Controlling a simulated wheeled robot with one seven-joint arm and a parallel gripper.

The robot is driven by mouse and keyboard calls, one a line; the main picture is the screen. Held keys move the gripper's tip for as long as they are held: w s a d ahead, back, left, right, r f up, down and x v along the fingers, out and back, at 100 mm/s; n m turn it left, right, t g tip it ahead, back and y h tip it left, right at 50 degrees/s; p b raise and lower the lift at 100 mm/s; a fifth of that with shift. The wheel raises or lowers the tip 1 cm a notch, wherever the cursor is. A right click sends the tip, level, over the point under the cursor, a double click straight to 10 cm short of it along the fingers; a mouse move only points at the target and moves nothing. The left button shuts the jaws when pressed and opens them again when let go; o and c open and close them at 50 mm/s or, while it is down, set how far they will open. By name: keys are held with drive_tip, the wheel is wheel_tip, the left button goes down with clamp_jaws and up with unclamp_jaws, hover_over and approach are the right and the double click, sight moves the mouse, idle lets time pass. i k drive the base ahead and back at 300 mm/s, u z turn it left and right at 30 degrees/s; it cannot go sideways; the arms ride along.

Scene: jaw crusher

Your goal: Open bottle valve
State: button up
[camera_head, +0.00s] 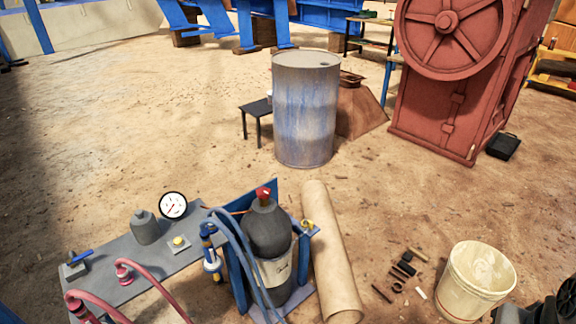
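A dark grey gas bottle (268,232) with a pale label stands upright in a blue frame (236,278) at the bottom centre. A small red valve knob (263,193) sits on top of the bottle. Whether the valve is open or closed cannot be told. Blue hoses (232,240) pass in front of the bottle's left side. A round white gauge (173,205) with a red needle stands on the grey bench to its left. My gripper does not show in this view.
A grey bench (130,250) carries a grey flask-like object (145,227) and a yellow button (179,242). A brown roll (332,250) lies right of the bottle. Small tools and a white bucket (475,280) are farther right. A drum (306,110) and the red crusher (450,80) stand behind.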

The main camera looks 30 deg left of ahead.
sight(263, 193)
drive_tip(key=u, duration=0.65)
drive_tip(key=i, duration=0.85)
drive_tip(key=u, duration=1.4)
drive_tip(key=i, duration=0.4)
drive_tip(key=u, duration=0.35)
